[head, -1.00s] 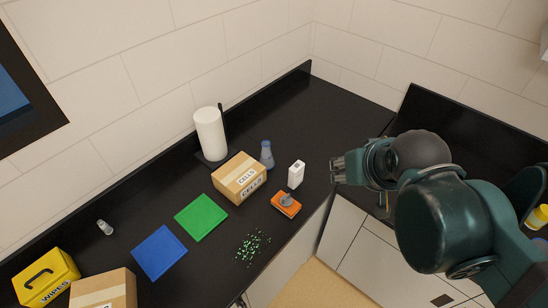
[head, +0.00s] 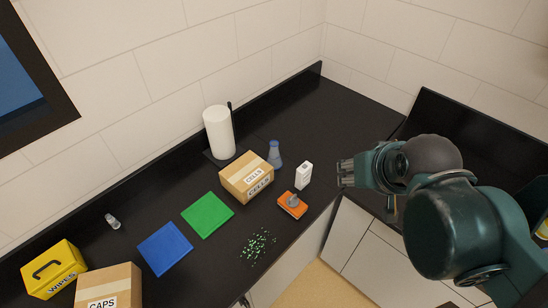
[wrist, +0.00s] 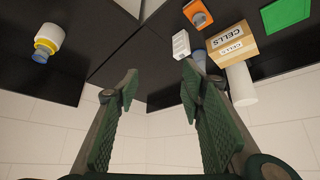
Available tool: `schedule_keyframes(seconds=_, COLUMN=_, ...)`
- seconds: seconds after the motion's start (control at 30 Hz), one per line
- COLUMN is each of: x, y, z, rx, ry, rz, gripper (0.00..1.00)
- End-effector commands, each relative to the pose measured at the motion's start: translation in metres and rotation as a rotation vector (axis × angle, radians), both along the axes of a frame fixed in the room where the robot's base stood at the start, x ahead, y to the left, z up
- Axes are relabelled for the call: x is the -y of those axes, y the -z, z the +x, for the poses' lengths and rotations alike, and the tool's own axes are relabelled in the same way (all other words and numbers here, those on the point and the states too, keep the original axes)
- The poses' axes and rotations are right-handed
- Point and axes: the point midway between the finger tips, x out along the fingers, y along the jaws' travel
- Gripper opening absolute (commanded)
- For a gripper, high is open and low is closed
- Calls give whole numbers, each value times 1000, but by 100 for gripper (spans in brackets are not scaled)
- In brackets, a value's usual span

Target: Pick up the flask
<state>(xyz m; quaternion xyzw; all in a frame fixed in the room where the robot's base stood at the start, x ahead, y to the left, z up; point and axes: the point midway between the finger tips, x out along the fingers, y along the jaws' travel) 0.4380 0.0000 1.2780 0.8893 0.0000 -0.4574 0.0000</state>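The flask (head: 274,155) is a small blue-grey conical vessel with a blue neck. It stands upright on the black counter, just behind the right end of the CELLS box (head: 247,177). In the wrist view a bluish part that looks like the flask (wrist: 199,54) shows between the white carton and the CELLS box, partly covered by a finger. My gripper (head: 345,173) is to the right of the flask, well apart from it, with the white carton in the stretch between. In the wrist view my gripper (wrist: 159,80) has its green fingers spread with nothing between them.
A white carton (head: 303,175) and an orange item with a grey top (head: 292,204) stand near the counter's front edge. A paper roll (head: 218,132) stands behind the box. Green (head: 207,214) and blue (head: 165,248) mats lie left. Scattered green bits (head: 257,246) lie in front.

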Motion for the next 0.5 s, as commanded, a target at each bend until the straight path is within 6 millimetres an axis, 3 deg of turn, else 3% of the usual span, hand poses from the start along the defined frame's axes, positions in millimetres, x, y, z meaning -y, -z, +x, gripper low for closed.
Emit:
schedule_keyframes(seconds=0.27, x=-1, y=-1, z=2, rx=-3, ry=6, rz=5, gripper=39)
schedule_keyframes(seconds=0.5, x=-5, y=-6, z=15, rx=-26, ry=50, rz=43, gripper=39)
